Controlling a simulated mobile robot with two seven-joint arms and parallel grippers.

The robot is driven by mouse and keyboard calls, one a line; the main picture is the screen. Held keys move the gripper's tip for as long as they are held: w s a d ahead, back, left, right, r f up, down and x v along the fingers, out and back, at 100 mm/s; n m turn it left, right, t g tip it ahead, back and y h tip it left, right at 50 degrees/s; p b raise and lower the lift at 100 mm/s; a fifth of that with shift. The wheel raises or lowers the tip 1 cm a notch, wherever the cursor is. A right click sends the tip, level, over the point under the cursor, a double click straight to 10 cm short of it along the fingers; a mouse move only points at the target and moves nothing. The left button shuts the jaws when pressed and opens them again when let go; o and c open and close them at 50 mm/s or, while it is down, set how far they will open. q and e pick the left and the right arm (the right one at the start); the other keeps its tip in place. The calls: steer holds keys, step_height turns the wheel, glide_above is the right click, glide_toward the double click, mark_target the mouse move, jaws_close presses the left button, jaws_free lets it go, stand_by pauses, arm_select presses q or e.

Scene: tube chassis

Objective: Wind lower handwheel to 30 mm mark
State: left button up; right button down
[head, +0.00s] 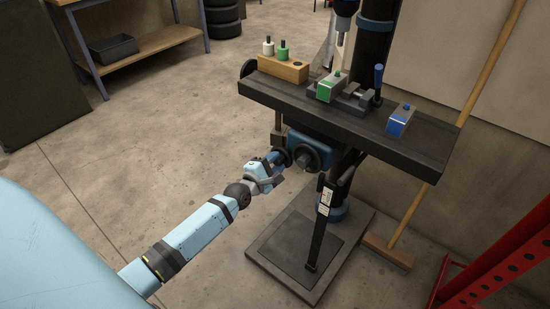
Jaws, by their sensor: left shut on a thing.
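The drill press stands at centre right. Its lower handwheel (306,158) is a dark round wheel on the blue housing under the dark table (350,108). A blue handle (273,157) shows at the wheel's left side. My left gripper (275,175) reaches in from the lower left and is shut on the handle; its fingers partly hide the grip. A dark upright bar with a white scale label (326,197) stands below and right of the wheel. The mm marks are too small to read. My right gripper is out of view.
The table bears a wooden block (283,68) with green-marked and white pieces, a vise with a green-topped block (330,87), and a blue-topped block (400,121). A broom (455,130) leans at right beside a red rack (500,262). The floor at left is clear.

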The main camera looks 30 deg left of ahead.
arm_select(q)
steer(key=m+p, duration=0.3)
steer(key=m, duration=0.2)
steer(key=shift+m+p, duration=0.3)
steer(key=shift+m, duration=0.1)
steer(key=m+p, duration=0.3)
steer(key=m, duration=0.2)
steer(key=shift+s+f, duration=0.1)
steer(key=m+p, duration=0.2)
steer(key=m, duration=0.2)
steer(key=shift+f, duration=0.1)
steer(key=shift+s+d+m+p, duration=0.1)
steer(key=shift+m+p, duration=0.25)
steer(key=shift+m, duration=0.05)
steer(key=m+p, duration=0.1)
steer(key=m, duration=0.2)
steer(key=shift+f+m+p, duration=0.1)
steer(key=shift+m+p, duration=0.2)
steer(key=shift+m, duration=0.1)
steer(key=m+p, duration=0.1)
steer(key=m, duration=0.5)
steer(key=shift+f+m, duration=0.15)
steer(key=shift+m, duration=0.15)
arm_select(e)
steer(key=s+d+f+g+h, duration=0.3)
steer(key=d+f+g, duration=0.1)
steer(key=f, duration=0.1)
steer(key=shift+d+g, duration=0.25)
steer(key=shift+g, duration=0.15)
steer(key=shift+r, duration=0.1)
